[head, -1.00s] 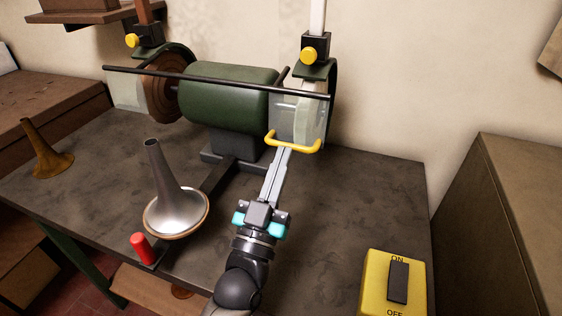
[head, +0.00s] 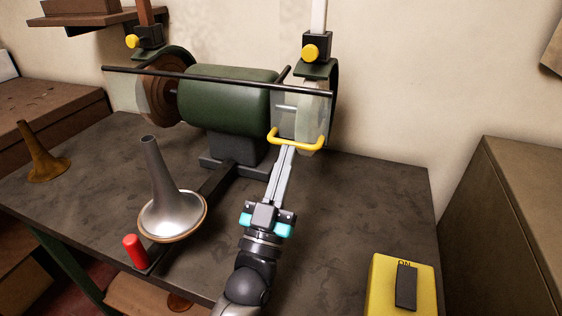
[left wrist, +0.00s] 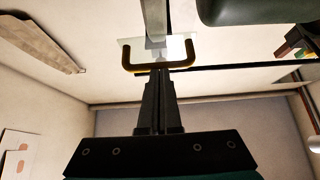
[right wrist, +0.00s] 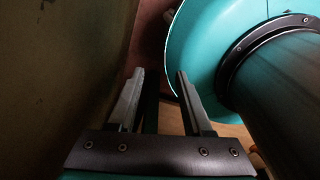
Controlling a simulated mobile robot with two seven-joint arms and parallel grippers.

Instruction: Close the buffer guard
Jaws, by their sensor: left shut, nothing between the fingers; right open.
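The buffer (head: 228,104) is a green motor with a wheel at each end. The clear buffer guard panel (head: 297,108) hangs in front of the right wheel, below a dark bar, with a yellow handle (head: 318,146) along its lower edge. My left gripper (head: 287,150) is shut and empty, its tips at the handle; I cannot tell whether they touch. In the left wrist view the handle (left wrist: 128,58) spans just beyond the fingertips (left wrist: 161,78). My right gripper (right wrist: 157,76) is open and empty, showing only in the right wrist view.
A silver horn bell (head: 170,212) stands on the dark bench (head: 350,210) left of my left arm, by a red cylinder (head: 135,251). A brass bell (head: 42,155) is farther left. A yellow switch box (head: 385,270) is at front right.

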